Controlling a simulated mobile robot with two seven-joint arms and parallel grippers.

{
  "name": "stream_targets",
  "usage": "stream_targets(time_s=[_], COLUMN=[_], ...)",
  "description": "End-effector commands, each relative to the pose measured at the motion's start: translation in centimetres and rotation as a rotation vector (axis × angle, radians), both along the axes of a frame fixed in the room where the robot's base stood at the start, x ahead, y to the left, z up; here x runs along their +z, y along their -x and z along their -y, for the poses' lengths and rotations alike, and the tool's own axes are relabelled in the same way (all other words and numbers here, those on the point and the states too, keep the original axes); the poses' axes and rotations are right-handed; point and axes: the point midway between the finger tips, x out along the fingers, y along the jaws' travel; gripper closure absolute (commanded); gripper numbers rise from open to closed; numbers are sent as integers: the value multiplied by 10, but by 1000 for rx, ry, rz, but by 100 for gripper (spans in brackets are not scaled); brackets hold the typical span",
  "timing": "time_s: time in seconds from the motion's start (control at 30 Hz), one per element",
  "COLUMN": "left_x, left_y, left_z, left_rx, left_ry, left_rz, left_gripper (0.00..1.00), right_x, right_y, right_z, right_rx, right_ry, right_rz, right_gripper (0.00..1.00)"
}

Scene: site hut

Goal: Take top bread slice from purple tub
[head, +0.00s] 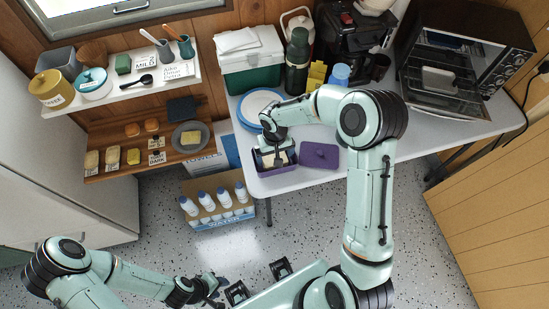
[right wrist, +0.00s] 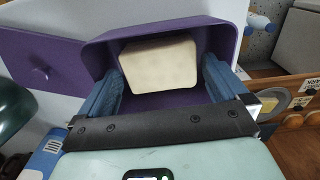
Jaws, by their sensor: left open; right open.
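The purple tub (head: 276,174) stands open at the front left of the white table. A pale bread slice (right wrist: 158,64) lies inside it, as the right wrist view shows; anything under this slice is hidden. My right gripper (head: 275,158) reaches down into the tub. In the right wrist view its blue fingers stand apart on either side of the bread slice, open; I cannot tell whether they touch it. My left gripper (head: 212,284) is open and empty, low over the floor, far from the tub.
The purple lid (head: 320,155) lies on the table right beside the tub. A blue-rimmed plate (head: 259,106), a green cooler (head: 250,62) and a dark flask (head: 297,62) stand behind.

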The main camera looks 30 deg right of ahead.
Motion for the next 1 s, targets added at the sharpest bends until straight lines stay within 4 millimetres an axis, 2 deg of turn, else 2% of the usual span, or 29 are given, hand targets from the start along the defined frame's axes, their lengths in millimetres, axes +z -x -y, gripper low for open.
stream_targets(time_s=[0.27, 0.3, 0.37, 0.4, 0.43, 0.77, 0.87, 1.0], left_x=[0, 0, 0, 0, 0, 0, 0, 2], left_y=[0, 0, 0, 0, 0, 0, 0, -1], left_z=[0, 0, 0, 0, 0, 0, 0, 0], left_rx=[0, 0, 0, 0, 0, 0, 0, 0], left_ry=[0, 0, 0, 0, 0, 0, 0, 0], left_rz=[0, 0, 0, 0, 0, 0, 0, 1], left_gripper=[57, 57, 57, 57, 57, 57, 57, 57], right_x=[-5, -5, -5, -5, -5, -2, 4, 23], right_y=[0, 0, 0, 0, 0, -1, -1, -1], right_z=[0, 0, 0, 0, 0, 0, 0, 0], right_rx=[0, 0, 0, 0, 0, 0, -1, 0], right_ry=[-1, -1, -1, -1, -1, 0, 1, 0], right_rz=[2, 2, 1, 1, 1, 2, 3, 6], right_gripper=[0, 6, 26, 39, 43, 43, 43, 43])
